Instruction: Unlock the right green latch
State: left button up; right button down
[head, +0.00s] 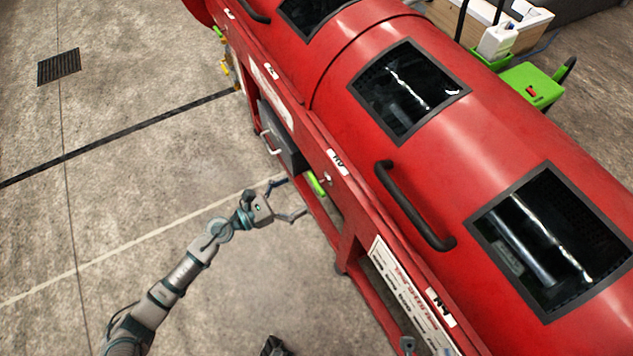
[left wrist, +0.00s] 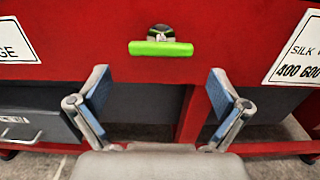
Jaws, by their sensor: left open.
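The green latch (head: 315,183) is a bright green bar on the red machine's lower side frame, right of a grey drawer. In the left wrist view the latch (left wrist: 160,48) lies level across the red beam, below a dark round fitting. My left gripper (head: 291,199) is open and empty, pointing at the latch from the left. In the left wrist view its two blue-padded fingers (left wrist: 158,92) stand wide apart, below and either side of the latch, not touching it. Grey parts at the bottom edge of the head view may be my right gripper (head: 425,348); its jaws are unclear.
The red machine (head: 340,75) with dark windows fills the right side. A black handle (head: 414,205) sticks out from it. The grey drawer (head: 281,136) has its own handle beside the latch. Open concrete floor (head: 130,120) lies left. A green container (head: 532,86) stands behind.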

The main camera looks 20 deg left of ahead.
aim_at(314, 185)
pick_arm(q)
jog(key=x, duration=0.6)
jog(key=shift+w+d, duration=0.25)
jog(key=shift+w, duration=0.15)
jog(key=shift+c, duration=0.3)
jog(key=c, duration=0.8)
jog(key=shift+c, duration=0.2)
